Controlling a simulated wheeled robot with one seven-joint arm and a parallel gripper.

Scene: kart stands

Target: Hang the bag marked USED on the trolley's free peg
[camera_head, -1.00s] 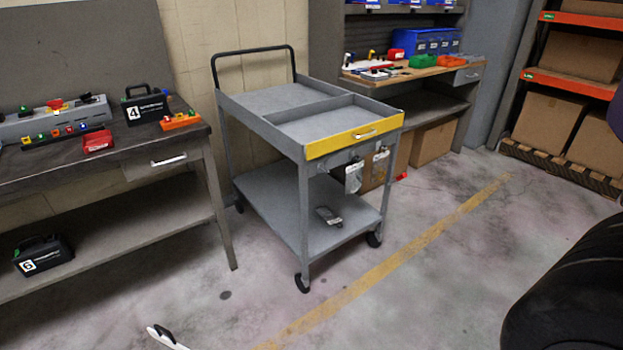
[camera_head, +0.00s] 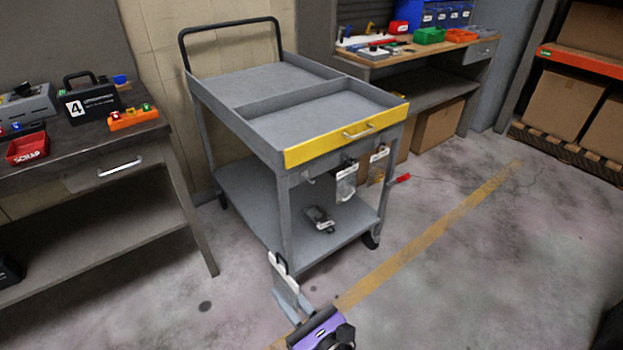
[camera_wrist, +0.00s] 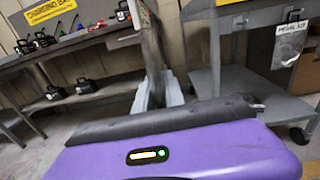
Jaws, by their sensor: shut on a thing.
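The grey trolley (camera_head: 240,198) with a yellow drawer front (camera_head: 345,134) stands in the middle of the head view. Under the drawer hang two bags, one nearer (camera_head: 345,184) and one farther (camera_head: 378,165). To their left is a bare peg (camera_head: 308,179); a peg also shows in the wrist view (camera_wrist: 239,21). My gripper (camera_head: 291,302) is in front of the trolley, low in the picture, shut on a pale bag (camera_head: 278,262) with a black top, held upright. In the wrist view this bag (camera_wrist: 151,38) is nearly edge-on; its marking is not readable.
A dark item (camera_head: 320,219) lies on the trolley's lower shelf. A workbench (camera_head: 100,212) stands at the left, with a red SCRAP tray (camera_head: 27,148) on it. Another bench stands behind the trolley (camera_head: 430,68). The floor (camera_head: 490,260) at the right is clear.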

